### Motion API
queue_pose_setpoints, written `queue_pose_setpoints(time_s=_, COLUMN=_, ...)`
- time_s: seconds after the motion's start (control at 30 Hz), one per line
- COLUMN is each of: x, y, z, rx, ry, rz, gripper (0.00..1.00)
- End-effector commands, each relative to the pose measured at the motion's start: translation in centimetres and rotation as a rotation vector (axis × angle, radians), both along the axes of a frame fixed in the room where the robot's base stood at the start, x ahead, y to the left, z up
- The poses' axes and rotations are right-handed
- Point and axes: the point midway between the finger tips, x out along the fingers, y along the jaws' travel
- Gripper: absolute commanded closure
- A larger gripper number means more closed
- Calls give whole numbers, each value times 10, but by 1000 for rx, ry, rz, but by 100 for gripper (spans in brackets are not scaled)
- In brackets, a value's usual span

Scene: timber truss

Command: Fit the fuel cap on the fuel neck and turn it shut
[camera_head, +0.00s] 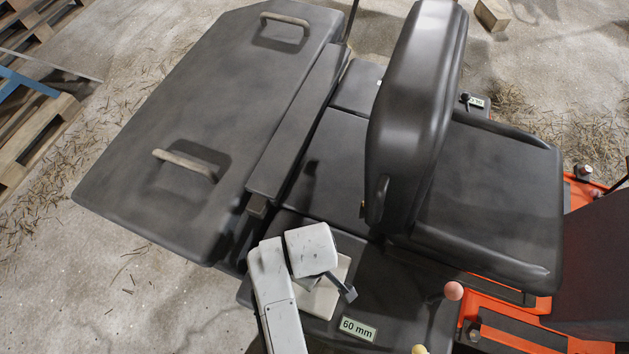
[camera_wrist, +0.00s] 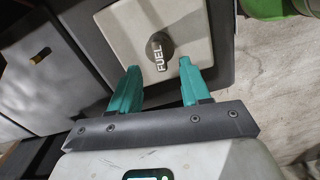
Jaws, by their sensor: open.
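In the wrist view a dark round fuel cap (camera_wrist: 160,50) marked FUEL in white lies at the middle of a pale square plate. Any fuel neck under it is hidden, so I cannot tell how it is seated. My gripper (camera_wrist: 160,68) points at this plate with its two teal fingers apart, one on each side of the near edge of the cap. In the head view my pale arm covers most of the pale plate (camera_head: 322,300), and the cap does not show.
A black seat (camera_head: 490,190) stands to the right of the plate. A large dark cover (camera_head: 215,95) with two handles is at the left. A "60 mm" label (camera_head: 358,329) is on the black deck beside my arm. A green object (camera_wrist: 272,8) is at the wrist view's upper right.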

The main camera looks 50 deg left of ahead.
Motion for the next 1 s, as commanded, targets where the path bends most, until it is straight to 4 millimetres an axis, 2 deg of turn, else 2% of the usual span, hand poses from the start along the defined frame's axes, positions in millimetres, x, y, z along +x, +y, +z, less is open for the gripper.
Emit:
queue_pose_setpoints(time_s=0.1, x=0, y=0, z=-20, rx=-3, ry=1, rz=1, gripper=53)
queue_pose_setpoints(time_s=0.3, x=0, y=0, z=-40, rx=0, ry=0, rz=-1, gripper=53)
queue_pose_setpoints(time_s=0.7, x=0, y=0, z=-47, rx=1, ry=-1, rz=-1, gripper=53)
queue_pose_setpoints(time_s=1.0, x=0, y=0, z=-46, rx=1, ry=-1, rz=-1, gripper=81)
